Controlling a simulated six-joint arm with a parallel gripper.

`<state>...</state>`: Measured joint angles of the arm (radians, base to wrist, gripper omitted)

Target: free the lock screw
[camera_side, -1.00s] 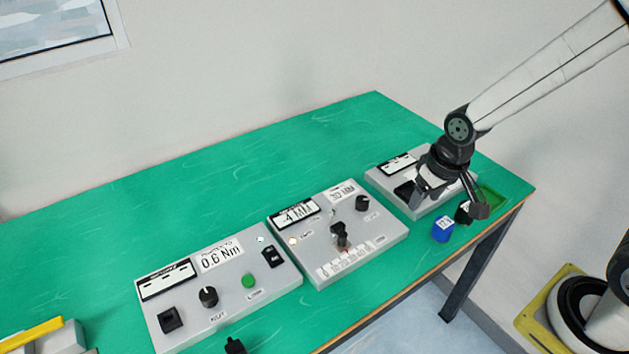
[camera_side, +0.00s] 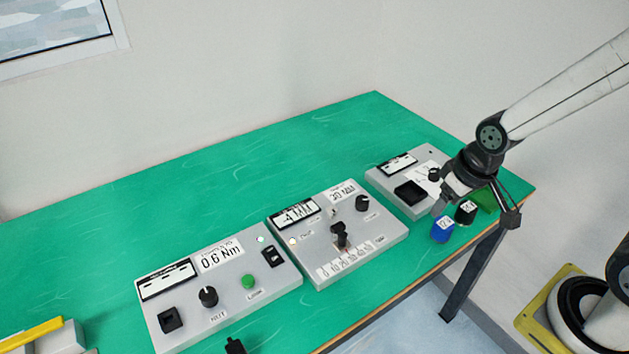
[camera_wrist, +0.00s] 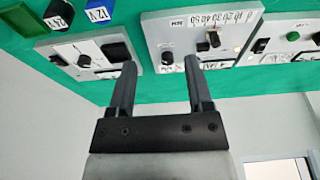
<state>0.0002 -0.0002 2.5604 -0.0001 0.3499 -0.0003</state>
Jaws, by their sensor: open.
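The middle grey panel (camera_side: 318,262) carries a black slider (camera_side: 340,236) over a numbered scale and a round black knob (camera_side: 362,203) near its right corner. Which part is the lock screw I cannot tell, since the small labels are unreadable; the round knob is a candidate. In the wrist view the slider (camera_wrist: 213,39) and knob (camera_wrist: 168,58) show beyond my fingers. My gripper (camera_side: 477,208) is open and empty, to the right of the middle panel, above the table's right front corner. In the wrist view my gripper (camera_wrist: 157,70) shows nothing between its fingers.
The left panel (camera_side: 228,306) reads 0.6 Nm and has a knob and green button. The right panel (camera_side: 410,174) has a black pocket. A blue block (camera_side: 442,229), a black block (camera_side: 466,212) and a green block or tray (camera_side: 484,200) are close to my gripper. Table behind the panels is clear.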

